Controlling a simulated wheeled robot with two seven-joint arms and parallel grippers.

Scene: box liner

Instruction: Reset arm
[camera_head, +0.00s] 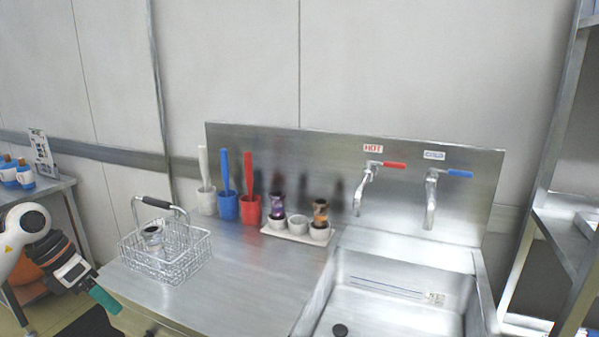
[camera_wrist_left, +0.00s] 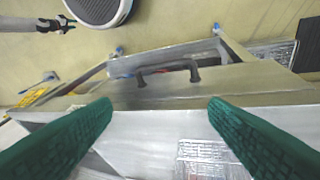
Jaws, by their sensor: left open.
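My left gripper (camera_head: 103,298) is at the lower left of the head view, just left of the counter's front left corner. Its teal fingers are spread wide in the left wrist view (camera_wrist_left: 160,101), with nothing between them. In the head view it is apart from the wire basket (camera_head: 196,262), which stands on the counter with its dark handle up and a jar-like item (camera_head: 152,234) inside. My right gripper is not in the head view. A small grey arm end at the wrist view's upper left may be it, too small to read.
The steel counter (camera_head: 245,285) has free room before the white, blue and red cups (camera_head: 250,211) and the white tray (camera_head: 297,236). The sink (camera_head: 390,310) and two taps (camera_head: 368,185) are right. A shelf rack (camera_head: 565,240) stands far right, a side table (camera_head: 40,190) far left.

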